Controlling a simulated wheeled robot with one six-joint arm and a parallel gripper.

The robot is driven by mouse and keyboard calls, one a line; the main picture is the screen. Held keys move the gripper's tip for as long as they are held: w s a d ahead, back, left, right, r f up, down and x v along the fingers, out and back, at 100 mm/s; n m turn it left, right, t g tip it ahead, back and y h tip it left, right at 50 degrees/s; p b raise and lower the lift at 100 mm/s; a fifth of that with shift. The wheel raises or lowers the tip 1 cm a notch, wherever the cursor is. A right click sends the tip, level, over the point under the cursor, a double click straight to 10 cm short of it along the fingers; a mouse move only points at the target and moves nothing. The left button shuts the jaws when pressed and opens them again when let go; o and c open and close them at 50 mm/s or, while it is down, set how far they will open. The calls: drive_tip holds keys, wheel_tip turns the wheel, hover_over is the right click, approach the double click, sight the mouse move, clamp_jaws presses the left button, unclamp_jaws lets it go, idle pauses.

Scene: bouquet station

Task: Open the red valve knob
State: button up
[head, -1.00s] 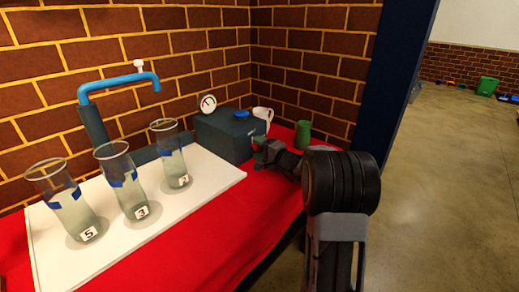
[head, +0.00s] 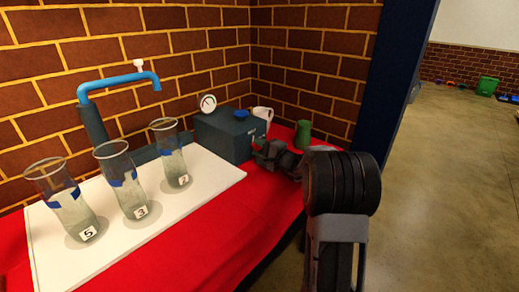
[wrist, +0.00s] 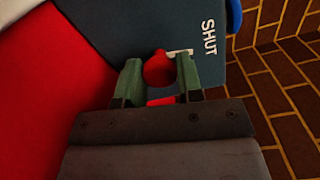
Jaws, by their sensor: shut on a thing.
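The red valve knob (wrist: 158,69) is on the front of the dark grey box (head: 226,136), which also shows in the wrist view (wrist: 120,25). In the wrist view the knob sits between the green fingers of my gripper (wrist: 158,82), which is shut on it. A short white bar (wrist: 180,52) beside the knob extends right, towards the word SHUT (wrist: 208,38). In the head view my gripper (head: 263,150) is at the box's right front side and hides the knob.
A gauge (head: 208,104) and a blue knob (head: 241,114) are on the box. A white mug (head: 263,115) and green cup (head: 303,133) stand behind my gripper. Several glass vases (head: 127,182) stand on the white board (head: 215,180), near the blue tap (head: 120,80).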

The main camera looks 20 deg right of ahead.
drive_tip(key=m, duration=0.3)
drive_tip(key=shift+m, duration=0.3)
drive_tip(key=m+p, duration=0.1)
drive_tip(key=m, duration=0.2)
drive_tip(key=shift+r+m+p, duration=0.1)
drive_tip(key=shift+m+p, duration=0.2)
drive_tip(key=shift+m, duration=0.1)
drive_tip(key=m+p, duration=0.3)
drive_tip(key=m, duration=0.2)
drive_tip(key=shift+m+p, duration=1)
drive_tip(key=shift+m, duration=0.5)
drive_tip(key=o, duration=0.9)
drive_tip(key=p+v, duration=0.1)
drive_tip(key=v, duration=1.3)
drive_tip(key=shift+p, duration=0.3)
